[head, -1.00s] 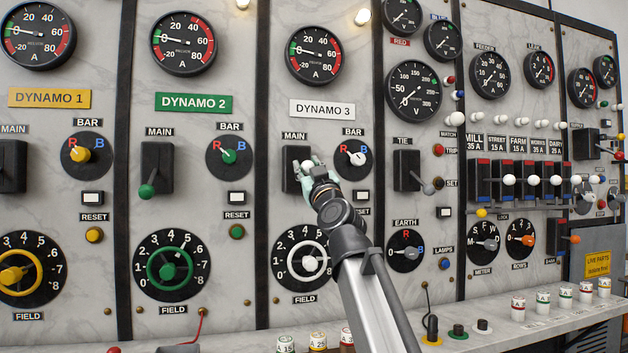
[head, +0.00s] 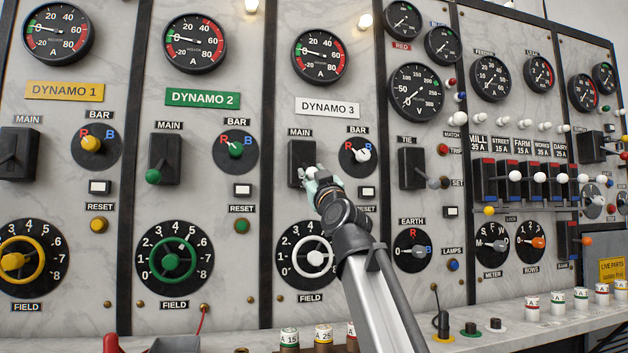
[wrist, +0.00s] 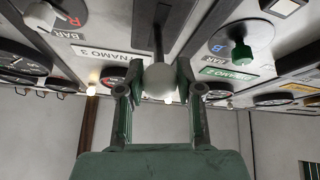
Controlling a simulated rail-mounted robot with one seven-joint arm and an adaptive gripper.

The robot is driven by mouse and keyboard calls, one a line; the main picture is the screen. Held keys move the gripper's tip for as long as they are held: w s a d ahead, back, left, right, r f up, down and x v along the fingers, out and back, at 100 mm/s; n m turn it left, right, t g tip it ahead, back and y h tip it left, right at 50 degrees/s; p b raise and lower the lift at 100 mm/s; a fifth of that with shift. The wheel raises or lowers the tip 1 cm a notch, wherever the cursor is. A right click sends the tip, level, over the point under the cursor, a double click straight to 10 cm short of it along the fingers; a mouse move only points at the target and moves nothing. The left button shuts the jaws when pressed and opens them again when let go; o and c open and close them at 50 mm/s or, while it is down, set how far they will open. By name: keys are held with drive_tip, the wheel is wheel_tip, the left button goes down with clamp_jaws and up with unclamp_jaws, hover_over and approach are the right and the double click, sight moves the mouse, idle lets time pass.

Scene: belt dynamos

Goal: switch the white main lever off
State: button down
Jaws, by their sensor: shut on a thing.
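The white main lever belongs to the Dynamo 3 panel (head: 327,107). It sits on a black switch box (head: 300,152) under a MAIN label. In the wrist view its white ball knob (wrist: 158,80) lies between my two fingers, with the dark lever rod (wrist: 158,42) running from it to the box. My gripper (wrist: 160,88) is shut on this knob; it also shows in the head view (head: 314,178). My fingers and hand cover part of the knob and the lower right of the box in the head view.
The white bar selector (head: 361,154) and a square white lamp (head: 364,186) are close on the right. The white field handwheel (head: 314,257) is just below, partly behind my arm. The green main lever (head: 153,176) is to the left.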

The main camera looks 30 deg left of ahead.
drive_tip(key=shift+w+a+f+b, duration=0.1)
drive_tip(key=shift+a+f+b, duration=0.1)
drive_tip(key=shift+f+b, duration=0.2)
drive_tip(key=shift+w+a+f+b, duration=0.15)
drive_tip(key=shift+f+b, duration=0.15)
drive_tip(key=shift+f, duration=0.15)
drive_tip(key=c, duration=1.1)
unclamp_jaws()
drive_tip(key=o, duration=0.4)
drive_tip(key=shift+a, duration=0.15)
drive_tip(key=shift+c, duration=0.2)
drive_tip(key=shift+d, duration=0.2)
drive_tip(key=v, duration=1.2)
